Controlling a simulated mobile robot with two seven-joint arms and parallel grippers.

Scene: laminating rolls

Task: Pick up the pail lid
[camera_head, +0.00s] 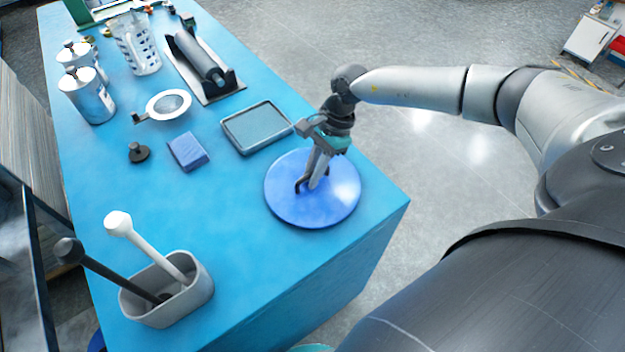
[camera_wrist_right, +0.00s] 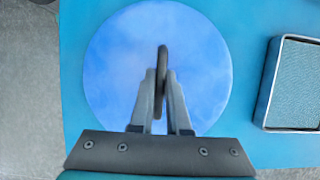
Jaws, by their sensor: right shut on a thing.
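The pail lid (camera_head: 335,203) is a round blue disc with a dark upright handle at its middle. It is at the right front of the blue table, near the edge. It also fills the middle of the right wrist view (camera_wrist_right: 115,65). My right gripper (camera_head: 309,187) is over the lid, shut on its handle, with the two fingers (camera_wrist_right: 160,80) on either side of the handle. Whether the lid touches the table is hard to tell. My left gripper is not in view.
A grey tray (camera_head: 287,134) lies just behind the lid. A blue block (camera_head: 188,151), a small black knob (camera_head: 138,152) and a strainer (camera_head: 168,105) stand further left. A grey holder (camera_head: 195,298) with two mallet-like tools is at the front left. The table (camera_head: 215,228) is bare between.

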